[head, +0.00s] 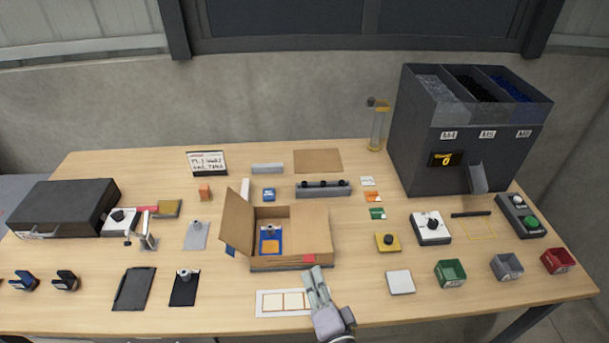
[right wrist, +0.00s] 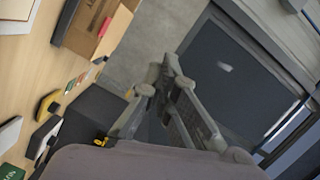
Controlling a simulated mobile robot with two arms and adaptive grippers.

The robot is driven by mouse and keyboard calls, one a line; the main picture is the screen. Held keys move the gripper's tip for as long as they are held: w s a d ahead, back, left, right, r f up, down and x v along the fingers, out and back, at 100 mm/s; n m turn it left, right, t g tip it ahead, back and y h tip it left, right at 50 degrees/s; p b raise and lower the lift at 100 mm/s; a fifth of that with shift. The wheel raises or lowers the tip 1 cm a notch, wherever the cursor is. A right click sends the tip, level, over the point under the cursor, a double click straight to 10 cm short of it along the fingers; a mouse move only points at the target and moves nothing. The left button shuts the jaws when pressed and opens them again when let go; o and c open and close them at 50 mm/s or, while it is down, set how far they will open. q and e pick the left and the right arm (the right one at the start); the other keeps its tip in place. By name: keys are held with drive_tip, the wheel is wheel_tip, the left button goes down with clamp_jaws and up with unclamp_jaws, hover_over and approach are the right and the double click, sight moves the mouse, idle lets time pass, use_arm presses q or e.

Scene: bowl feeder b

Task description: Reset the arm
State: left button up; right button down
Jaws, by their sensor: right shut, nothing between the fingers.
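My right arm comes in from the bottom of the head view, and its gripper (head: 316,275) is above the front edge of the table, at the right end of a white card with pale squares (head: 264,297). The gripper points away from me toward the open cardboard box (head: 290,262). In the right wrist view its fingers (right wrist: 162,75) are together with nothing between them. My left gripper is in neither view.
The dark three-bin feeder (head: 425,150) stands at the back right. Small bins, green (head: 450,283), grey (head: 507,275) and red (head: 557,269), line the front right. A black case (head: 65,205) lies at left. A white square plate (head: 400,288) lies right of my gripper.

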drive_tip(key=s+d+f+n+g+h, duration=0.2)
drive_tip(key=s+d+n+g, duration=0.5)
drive_tip(key=s+d, duration=0.15)
drive_tip(key=s+d+f+n+g+h, duration=0.2)
drive_tip(key=s+d+n+g, duration=0.4)
drive_tip(key=s+d, duration=0.3)
wheel_tip(320, 180, down, 30)
drive_tip(key=s+a+g+b, duration=0.1)
drive_tip(key=s+a+b, duration=0.1)
drive_tip(key=s+b, duration=0.15)
drive_tip(key=s+d+f+g+b, duration=0.1)
drive_tip(key=s+d+f+b, duration=0.2)
drive_tip(key=s+f, duration=1.3)
wheel_tip(320, 180, down, 3)
drive_tip(key=shift+f+n+g+b, duration=0.1)
drive_tip(key=shift+n+g+b, duration=0.2)
drive_tip(key=shift+n+b, duration=0.15)
